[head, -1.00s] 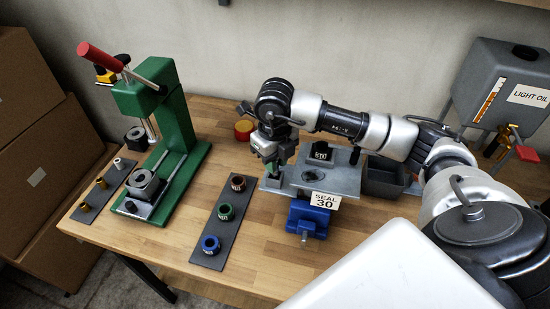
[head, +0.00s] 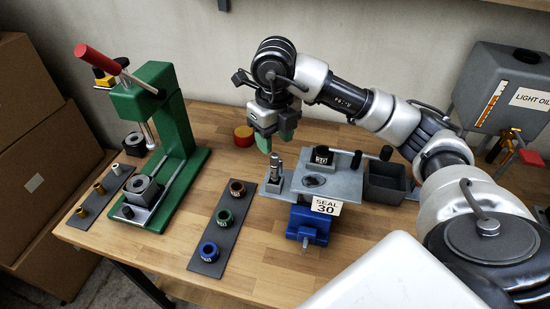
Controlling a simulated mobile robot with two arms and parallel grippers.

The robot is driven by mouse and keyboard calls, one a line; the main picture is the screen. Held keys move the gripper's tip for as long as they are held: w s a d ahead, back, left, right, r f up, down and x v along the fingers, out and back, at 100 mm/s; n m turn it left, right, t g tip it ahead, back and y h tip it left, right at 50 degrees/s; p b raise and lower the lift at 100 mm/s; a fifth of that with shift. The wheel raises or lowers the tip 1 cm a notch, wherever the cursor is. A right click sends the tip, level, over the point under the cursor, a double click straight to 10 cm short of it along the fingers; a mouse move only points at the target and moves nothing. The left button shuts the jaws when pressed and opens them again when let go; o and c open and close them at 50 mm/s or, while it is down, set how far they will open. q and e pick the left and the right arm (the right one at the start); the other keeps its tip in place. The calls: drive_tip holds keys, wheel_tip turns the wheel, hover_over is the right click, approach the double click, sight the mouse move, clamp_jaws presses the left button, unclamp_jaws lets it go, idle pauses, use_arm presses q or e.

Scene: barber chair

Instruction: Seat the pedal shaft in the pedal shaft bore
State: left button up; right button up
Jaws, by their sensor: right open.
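A short metal shaft (head: 275,170), which I take to be the pedal shaft, stands upright at the left end of the grey fixture plate (head: 340,186). A dark round opening (head: 314,180) lies in the plate to its right. It may be the pedal shaft bore; I cannot be sure. My right gripper (head: 276,143) hangs above and just behind the shaft, with its green-tipped fingers apart and nothing between them. The shaft's lower end is hidden, so I cannot tell how deep it sits. My left gripper is out of view.
A blue vise (head: 308,226) with a "SEAL 30" tag (head: 326,205) is under the plate. A black block (head: 321,156) and a grey bin (head: 388,184) are nearby. A strip of coloured rings (head: 220,226) and a green press (head: 160,110) stand left. Bare wood lies between.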

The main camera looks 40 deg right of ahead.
drive_tip(key=shift+r, duration=2)
drive_tip(key=shift+f, duration=0.1)
